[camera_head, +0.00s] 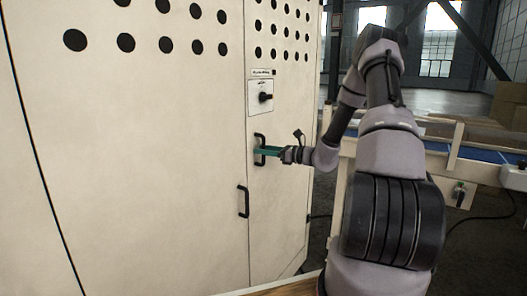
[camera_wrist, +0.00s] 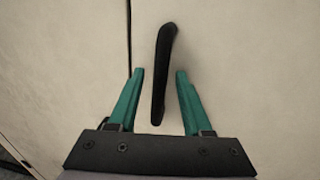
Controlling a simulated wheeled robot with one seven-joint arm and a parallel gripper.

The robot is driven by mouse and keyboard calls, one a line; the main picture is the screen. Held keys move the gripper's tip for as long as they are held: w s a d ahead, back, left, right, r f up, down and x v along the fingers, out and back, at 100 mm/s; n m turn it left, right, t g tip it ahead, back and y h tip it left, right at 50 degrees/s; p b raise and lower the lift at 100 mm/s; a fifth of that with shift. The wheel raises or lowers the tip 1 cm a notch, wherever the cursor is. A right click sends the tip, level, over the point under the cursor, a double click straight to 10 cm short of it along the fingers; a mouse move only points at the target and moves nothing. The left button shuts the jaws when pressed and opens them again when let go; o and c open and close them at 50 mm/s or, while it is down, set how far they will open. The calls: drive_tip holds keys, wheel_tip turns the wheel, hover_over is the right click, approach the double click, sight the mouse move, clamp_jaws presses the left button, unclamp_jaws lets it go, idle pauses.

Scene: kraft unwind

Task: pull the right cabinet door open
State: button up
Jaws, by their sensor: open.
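The cream cabinet has a narrow right door (camera_head: 280,205) with a black bar handle (camera_head: 257,158) near its left edge. My gripper (camera_head: 262,151) is at this handle, with its green fingers pointing at the door. In the wrist view the handle (camera_wrist: 162,75) stands between the two open green fingers (camera_wrist: 158,80), with a gap visible on each side. The door seam runs just left of the handle. The right door looks shut. The wide left door (camera_head: 140,170) has its own black handle (camera_head: 243,201), lower down.
A black rotary switch (camera_head: 265,97) on a pale plate sits above the right door's handle. A conveyor with a blue belt (camera_head: 485,155) and cream frame stands to the right, behind my arm. Cardboard boxes (camera_head: 510,105) are at the far right.

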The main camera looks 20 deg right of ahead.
clamp_jaws()
idle(1.5)
